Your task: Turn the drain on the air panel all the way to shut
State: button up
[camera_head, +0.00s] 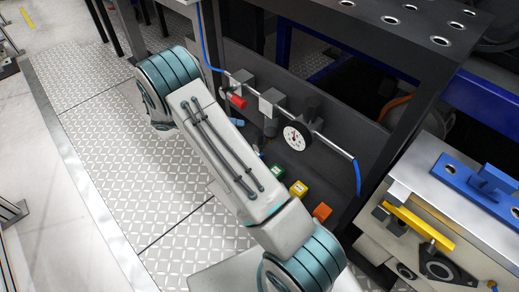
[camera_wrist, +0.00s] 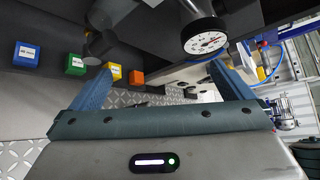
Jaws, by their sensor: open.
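The air panel (camera_head: 300,95) shows in the head view as a dark board with a metal pipe, a red handle (camera_head: 237,101), a round white gauge (camera_head: 297,136) and a dark bowl (camera_head: 271,128) hanging under the pipe. In the wrist view a grey rounded part with a narrow lower end (camera_wrist: 100,44) hangs near my left fingertip; it may be the drain, but its turn position cannot be told. My gripper (camera_wrist: 160,70) is open and empty, with the gauge (camera_wrist: 205,40) beyond the right finger. In the head view my arm hides the gripper.
Below the pipe are a blue block (camera_wrist: 27,54), a green block (camera_wrist: 74,64), a yellow block (camera_wrist: 115,71) and an orange block (camera_wrist: 137,77). A blue hose (camera_head: 357,178) hangs at the pipe's right end. A metal bench (camera_head: 425,180) with a yellow bar stands right.

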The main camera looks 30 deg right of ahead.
aim_at(259, 142)
jog(key=w+a+f+n+t+h+b, duration=0.1)
jog(key=w+f+n+h+b, duration=0.2)
jog(key=f, duration=0.5)
jog(key=a+f+n+t+h+b, duration=0.1)
jog(key=f+n+t+h+b, duration=0.1)
jog(key=f+n, duration=0.55)
jog(key=shift+m, duration=0.85)
jog(key=d+b, duration=0.1)
jog(key=d, duration=0.8)
jog(key=d+f+b, duration=0.1)
jog(key=d, duration=0.4)
jog(key=shift+s+f+b, duration=0.1)
jog(key=shift+s+b, duration=0.25)
jog(key=shift+a, duration=0.1)
jog(key=c, duration=1)
